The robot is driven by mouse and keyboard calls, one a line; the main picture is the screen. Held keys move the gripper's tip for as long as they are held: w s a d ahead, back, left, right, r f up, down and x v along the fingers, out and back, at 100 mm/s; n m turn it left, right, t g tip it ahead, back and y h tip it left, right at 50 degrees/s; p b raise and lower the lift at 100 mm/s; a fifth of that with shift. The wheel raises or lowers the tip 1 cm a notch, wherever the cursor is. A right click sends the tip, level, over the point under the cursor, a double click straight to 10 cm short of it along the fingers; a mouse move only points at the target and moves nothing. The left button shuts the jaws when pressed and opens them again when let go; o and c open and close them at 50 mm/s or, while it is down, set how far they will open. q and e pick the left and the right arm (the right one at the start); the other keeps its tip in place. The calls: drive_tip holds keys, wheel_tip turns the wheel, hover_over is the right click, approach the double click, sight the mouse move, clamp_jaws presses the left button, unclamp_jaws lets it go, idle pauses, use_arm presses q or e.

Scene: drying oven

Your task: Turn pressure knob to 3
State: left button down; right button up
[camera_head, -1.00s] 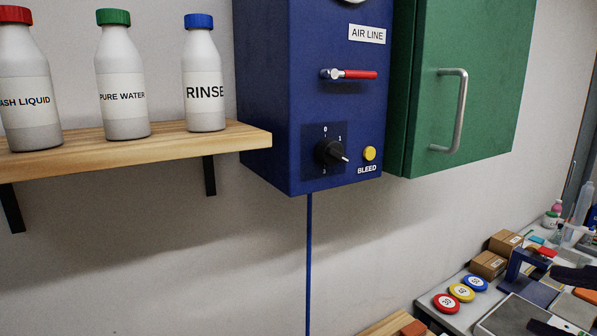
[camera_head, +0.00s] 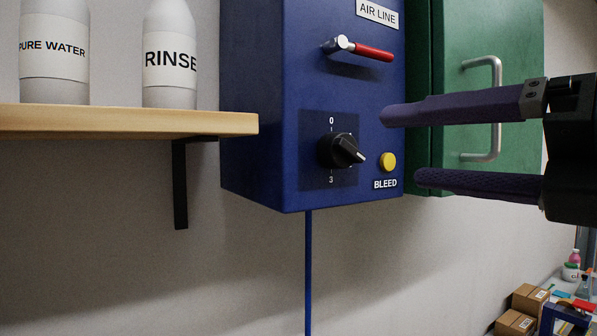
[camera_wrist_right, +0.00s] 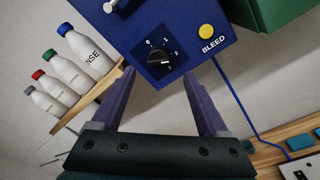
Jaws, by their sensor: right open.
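The black pressure knob (camera_head: 340,150) is on the front of the blue air line box, on a dark dial plate. In the head view its white pointer mark faces right and slightly down; 0 shows above it and 3 below. In the wrist view the knob (camera_wrist_right: 159,57) shows with 0, 1 and 2 around it; 3 cannot be made out. My right gripper (camera_head: 402,148) comes in from the right, open and empty, its purple fingers level with the knob and apart from it. In the wrist view the knob lies just beyond the open fingertips (camera_wrist_right: 159,73). My left gripper is not in view.
A yellow BLEED button (camera_head: 388,162) sits right of the knob. A red-handled valve lever (camera_head: 365,50) is above. A green cabinet (camera_head: 525,40) with a metal handle stands right of the box. A wooden shelf (camera_head: 110,121) with bottles is at left. Below the box hangs a blue hose (camera_head: 308,270).

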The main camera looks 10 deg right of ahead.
sight(358, 150)
drive_tip(key=p+x, duration=0.5)
drive_tip(key=x, duration=0.3)
drive_tip(key=shift+s, duration=0.1)
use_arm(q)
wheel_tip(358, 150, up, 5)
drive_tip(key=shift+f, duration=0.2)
use_arm(e)
clamp_jaws()
